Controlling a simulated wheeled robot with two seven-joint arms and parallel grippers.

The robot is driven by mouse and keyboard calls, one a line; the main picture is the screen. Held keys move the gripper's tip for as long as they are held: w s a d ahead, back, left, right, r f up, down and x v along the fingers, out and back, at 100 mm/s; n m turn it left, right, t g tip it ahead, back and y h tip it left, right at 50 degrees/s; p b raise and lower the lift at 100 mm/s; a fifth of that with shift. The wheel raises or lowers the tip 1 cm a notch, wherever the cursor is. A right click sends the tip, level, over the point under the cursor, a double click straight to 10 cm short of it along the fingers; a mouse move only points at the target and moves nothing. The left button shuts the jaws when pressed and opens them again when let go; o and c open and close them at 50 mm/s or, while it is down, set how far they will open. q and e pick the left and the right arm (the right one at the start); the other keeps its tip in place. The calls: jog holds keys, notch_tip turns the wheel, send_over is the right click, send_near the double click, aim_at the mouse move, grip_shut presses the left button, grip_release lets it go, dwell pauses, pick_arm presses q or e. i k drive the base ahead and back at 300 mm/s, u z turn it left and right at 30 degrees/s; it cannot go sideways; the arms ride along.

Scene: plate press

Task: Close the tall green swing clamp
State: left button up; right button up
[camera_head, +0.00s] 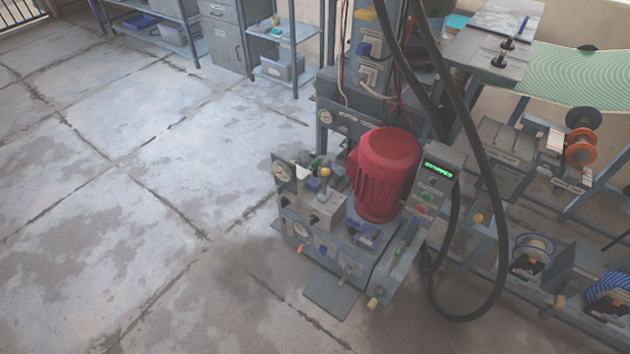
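I cannot surely pick out a tall green swing clamp in the head view. A small green part (316,163) shows at the back left of the machine with the red motor, too small to tell what it is. A green strip (400,248) lies on that machine's right side. Two dark upright pieces, one farther back (522,26) and one nearer (499,60), stand on a grey metal plate at the top right; I cannot tell what they are. Neither of my grippers is in view.
The red motor (386,172) sits on a grey machine with gauges, beside a control box (434,180) with a green display. Thick black hoses (490,180) loop down in front. A grey rack with spools (582,150) fills the right. Shelves stand behind. The concrete floor (120,190) at left is clear.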

aim_at(315, 163)
jog(key=k, duration=0.35)
jog(key=u, duration=1.1)
jog(key=i, duration=4.8)
jog(key=z, duration=4.15)
jog(key=i, duration=1.05)
